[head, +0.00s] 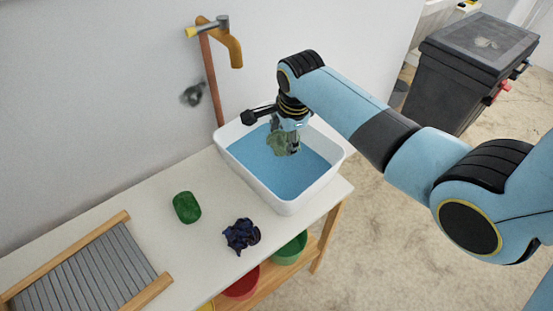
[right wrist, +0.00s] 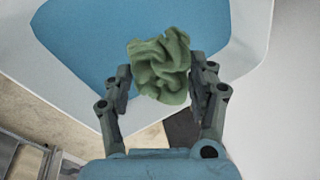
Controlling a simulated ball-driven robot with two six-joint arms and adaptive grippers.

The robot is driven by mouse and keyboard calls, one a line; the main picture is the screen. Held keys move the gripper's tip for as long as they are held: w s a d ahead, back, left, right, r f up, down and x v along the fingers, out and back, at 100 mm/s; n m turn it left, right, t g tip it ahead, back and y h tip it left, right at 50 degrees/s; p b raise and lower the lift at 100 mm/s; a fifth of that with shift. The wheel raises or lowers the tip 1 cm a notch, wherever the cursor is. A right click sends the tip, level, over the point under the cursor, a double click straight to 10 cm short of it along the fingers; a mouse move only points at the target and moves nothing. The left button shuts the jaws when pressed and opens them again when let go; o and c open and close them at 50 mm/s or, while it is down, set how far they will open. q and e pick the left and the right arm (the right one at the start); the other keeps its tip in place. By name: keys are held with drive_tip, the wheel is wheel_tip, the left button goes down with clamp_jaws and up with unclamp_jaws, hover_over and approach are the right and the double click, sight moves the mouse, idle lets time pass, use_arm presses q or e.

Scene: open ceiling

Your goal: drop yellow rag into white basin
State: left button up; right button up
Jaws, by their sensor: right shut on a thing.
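The white basin (head: 322,188) stands at the right end of the bench top, with blue water (head: 258,162) inside. My right gripper (head: 285,150) hangs over the middle of the basin, pointing down. It is shut on a crumpled rag (right wrist: 160,68), which looks dull olive green rather than yellow. In the right wrist view, the fingers of my right gripper (right wrist: 160,82) hold the rag from both sides, with the basin and water behind it. The rag appears to be above the water; the exact gap cannot be told. My left gripper is not in view.
A green lump (head: 186,207) and a dark blue crumpled rag (head: 241,236) lie on the bench top (head: 160,240). A washboard (head: 85,272) lies at the left. A tap (head: 228,45) is above the basin's back left. Red (head: 242,284) and green (head: 290,250) bowls sit below.

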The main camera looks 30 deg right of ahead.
drive_tip(key=o, duration=1.3)
drive_tip(key=shift+r, duration=0.25)
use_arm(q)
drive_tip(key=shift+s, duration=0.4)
use_arm(e)
drive_tip(key=v, duration=1.1)
drive_tip(key=shift+s+r, duration=0.1)
drive_tip(key=shift+r, duration=0.2)
